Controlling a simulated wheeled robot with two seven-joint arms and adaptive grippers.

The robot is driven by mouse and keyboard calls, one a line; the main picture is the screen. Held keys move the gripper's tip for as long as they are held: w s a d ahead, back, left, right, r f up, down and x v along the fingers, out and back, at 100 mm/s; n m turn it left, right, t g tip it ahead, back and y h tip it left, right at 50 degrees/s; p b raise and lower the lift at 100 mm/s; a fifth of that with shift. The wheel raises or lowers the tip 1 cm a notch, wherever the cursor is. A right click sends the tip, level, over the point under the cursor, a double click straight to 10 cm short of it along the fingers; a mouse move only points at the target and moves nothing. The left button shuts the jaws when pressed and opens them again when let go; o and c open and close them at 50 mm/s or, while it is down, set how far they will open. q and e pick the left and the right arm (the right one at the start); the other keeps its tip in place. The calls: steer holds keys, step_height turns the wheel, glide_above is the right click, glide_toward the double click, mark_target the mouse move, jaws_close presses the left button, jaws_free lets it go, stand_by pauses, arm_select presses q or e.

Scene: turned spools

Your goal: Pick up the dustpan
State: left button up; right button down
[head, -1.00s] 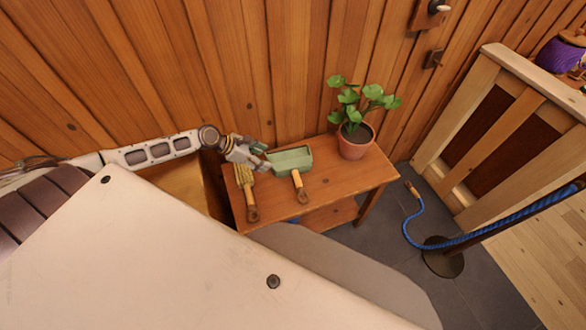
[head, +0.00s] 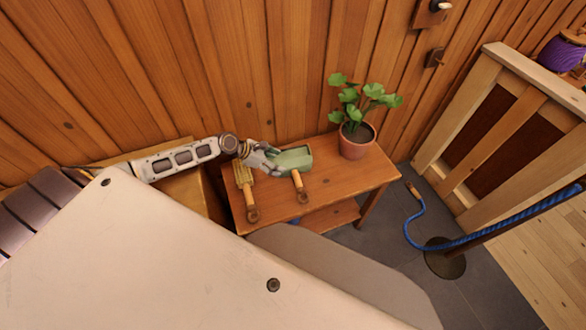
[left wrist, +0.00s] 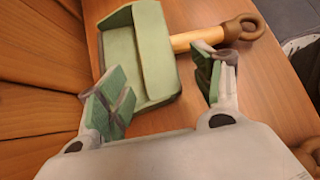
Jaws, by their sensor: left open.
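The dustpan (head: 294,161) is green with a wooden handle and lies on a small wooden table, its handle toward the front. In the left wrist view the dustpan (left wrist: 145,55) lies ahead of my left gripper (left wrist: 160,90), its handle pointing to the right. My left gripper (head: 276,160) is open and empty, at the left side of the dustpan's pan. Its two green-padded fingers are spread, one near the pan's edge and one near the handle's base. I cannot tell whether they touch it. My right gripper is not in view.
A brush (head: 247,190) with a wooden handle lies left of the dustpan on the table (head: 340,184). A potted plant (head: 357,140) stands at the table's right. A plank wall rises behind. A blue rope (head: 413,222) hangs at the right.

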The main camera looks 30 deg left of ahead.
mark_target(286, 164)
arm_select(q)
steer(key=shift+x, duration=0.85)
steer(key=shift+b+x, duration=0.45)
steer(key=shift+x, duration=0.7)
steer(key=shift+w+d+f, duration=0.25)
steer(key=shift+w+f, duration=0.1)
steer(key=shift+f, duration=0.1)
steer(key=shift+w, duration=0.1)
steer(key=c, duration=1.3)
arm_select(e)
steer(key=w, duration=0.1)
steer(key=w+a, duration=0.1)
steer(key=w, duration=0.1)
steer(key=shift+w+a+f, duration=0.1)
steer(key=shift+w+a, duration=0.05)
